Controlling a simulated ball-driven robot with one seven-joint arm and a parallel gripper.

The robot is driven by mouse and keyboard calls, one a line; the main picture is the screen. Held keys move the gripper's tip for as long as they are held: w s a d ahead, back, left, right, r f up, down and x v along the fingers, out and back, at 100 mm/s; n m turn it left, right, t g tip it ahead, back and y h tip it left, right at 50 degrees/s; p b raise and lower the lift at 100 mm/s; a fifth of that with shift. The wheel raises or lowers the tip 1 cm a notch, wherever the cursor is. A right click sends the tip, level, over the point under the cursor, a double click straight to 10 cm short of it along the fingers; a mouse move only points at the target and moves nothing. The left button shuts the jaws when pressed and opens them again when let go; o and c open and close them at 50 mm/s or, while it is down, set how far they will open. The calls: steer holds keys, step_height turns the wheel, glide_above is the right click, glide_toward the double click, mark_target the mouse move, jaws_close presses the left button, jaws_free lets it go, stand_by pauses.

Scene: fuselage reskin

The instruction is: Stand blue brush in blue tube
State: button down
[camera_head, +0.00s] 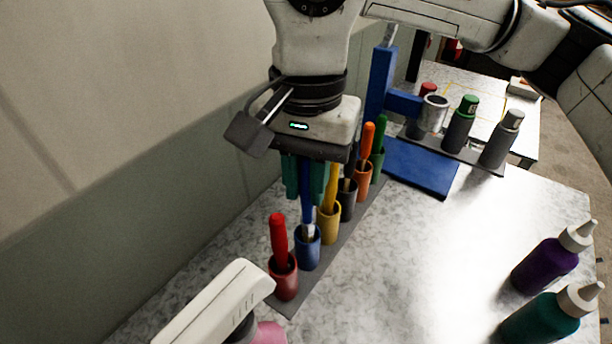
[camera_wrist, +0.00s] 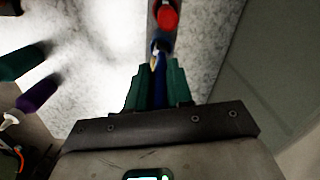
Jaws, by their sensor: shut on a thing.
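My gripper (camera_head: 305,190) has green fingers and is shut on the blue brush (camera_head: 307,212), gripping its handle above the row of tubes. The brush points down, close to upright, with its pale metal and bristle end at the mouth of the blue tube (camera_head: 308,256). I cannot tell how far the tip is inside. In the wrist view the brush (camera_wrist: 160,92) runs from between the fingers (camera_wrist: 157,80) to the blue tube (camera_wrist: 162,38), whose mouth is partly hidden by the brush.
A red tube (camera_head: 284,284) with a red brush stands just in front of the blue one. Yellow (camera_head: 329,226), dark, orange and green tubes with brushes stand behind. A wall is close on the left.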

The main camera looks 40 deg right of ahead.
steer(key=shift+f+b, duration=0.7)
steer(key=shift+f, duration=0.05)
steer(key=shift+c, duration=2.3)
jaws_free()
steer(key=shift+r, duration=0.15)
steer(key=shift+r+p, duration=2.7)
steer(key=shift+r, duration=2.2)
